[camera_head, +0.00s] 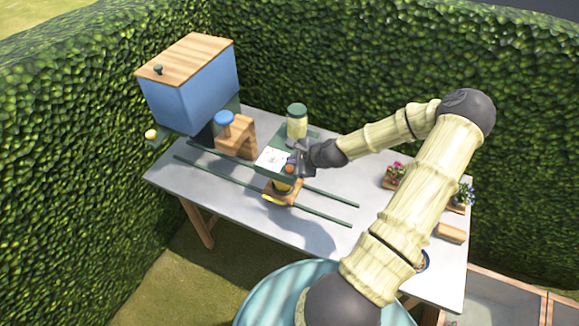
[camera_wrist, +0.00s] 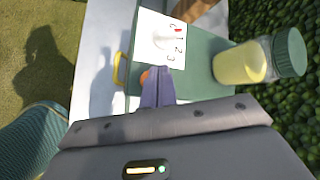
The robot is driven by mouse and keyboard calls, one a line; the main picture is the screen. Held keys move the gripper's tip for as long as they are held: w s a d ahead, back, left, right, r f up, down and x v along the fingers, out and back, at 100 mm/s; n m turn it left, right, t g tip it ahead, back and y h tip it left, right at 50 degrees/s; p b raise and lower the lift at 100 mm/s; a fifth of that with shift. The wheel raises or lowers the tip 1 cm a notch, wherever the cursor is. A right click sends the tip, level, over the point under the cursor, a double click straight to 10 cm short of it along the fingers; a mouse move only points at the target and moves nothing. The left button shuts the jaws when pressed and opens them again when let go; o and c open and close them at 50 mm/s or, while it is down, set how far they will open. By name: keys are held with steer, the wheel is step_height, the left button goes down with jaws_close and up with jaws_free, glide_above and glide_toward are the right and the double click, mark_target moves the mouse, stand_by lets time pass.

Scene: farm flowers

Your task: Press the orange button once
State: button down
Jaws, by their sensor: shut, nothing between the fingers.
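The orange button (camera_head: 289,169) sits on the green stand beside a white card (camera_head: 271,158). My gripper (camera_head: 295,164) is right at the button and partly covers it. In the wrist view, the shut fingers (camera_wrist: 158,75) are empty, and only a sliver of the orange button (camera_wrist: 145,76) shows at the left of their tips. Whether they touch it or sit just above it I cannot tell. The white card with the numbers 1, 2, 3 (camera_wrist: 160,38) lies just beyond the fingertips on the green stand (camera_wrist: 200,62).
A green-lidded jar (camera_head: 297,122) of yellow stuff stands behind the button. A wooden block with a blue knob (camera_head: 224,118) and a blue box (camera_head: 195,92) are to the left. Green rails (camera_head: 320,213) cross the table. Flower pots (camera_head: 395,177) stand at the right.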

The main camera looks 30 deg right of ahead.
mark_target(292, 169)
steer(key=shift+f, duration=0.15)
steer(key=shift+f+b, duration=0.3)
steer(key=shift+f+b, duration=0.35)
steer(key=shift+f, duration=0.25)
stand_by(0.9)
stand_by(0.3)
steer(key=shift+r+p, duration=0.85)
steer(key=shift+r, duration=0.2)
steer(key=shift+r+p, duration=2.05)
steer(key=shift+r, duration=0.5)
steer(key=shift+f, duration=0.1)
